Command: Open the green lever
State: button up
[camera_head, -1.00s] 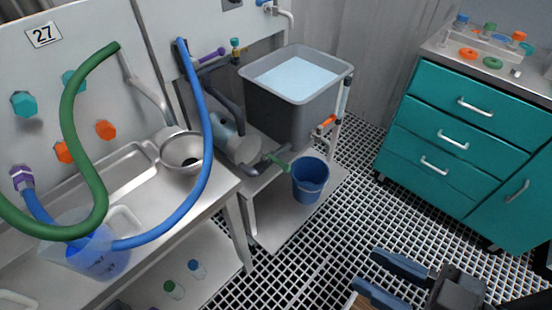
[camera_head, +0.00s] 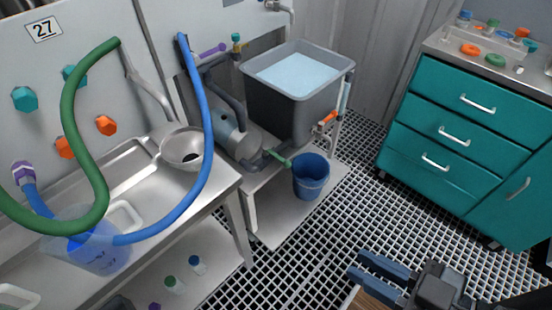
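The green lever (camera_head: 277,158) is a small handle on the grey pipe low in front of the dark grey tank (camera_head: 292,95), just above and left of the blue bucket (camera_head: 311,177). It slants down to the right. My gripper (camera_head: 362,268) is at the bottom right, its two blue fingers pointing left with a clear gap between them. It is open and empty, well to the lower right of the lever and apart from it.
A steel sink bench (camera_head: 228,180) with green and blue hoses stands on the left. A teal drawer cabinet (camera_head: 440,160) stands on the right. An orange lever (camera_head: 327,119) is on a pipe right of the tank. Grated floor (camera_head: 340,225) lies open between them.

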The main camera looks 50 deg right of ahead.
jog(key=w+f, duration=0.2)
jog(key=f, duration=0.2)
jog(key=w+d+f+g, duration=0.1)
jog(key=w+f, duration=0.2)
jog(key=f, duration=0.1)
jog(key=w+d+f+g+h, duration=0.1)
jog(key=w+f, duration=0.2)
jog(key=f, duration=0.1)
jog(key=shift+w+d+n+b, duration=0.1)
jog(key=shift+d+n+b, duration=0.1)
jog(key=shift+n+b, duration=0.1)
grip_shut()
jog(key=m+g+h+b, duration=0.25)
jog(key=g+h, duration=0.25)
jog(key=g, duration=0.3)
send_near(276, 156)
notch_tip(276, 156, down, 7)
jog(key=w+d, duration=0.1)
jog(key=shift+w+d+r, duration=0.2)
jog(key=shift+d, duration=0.15)
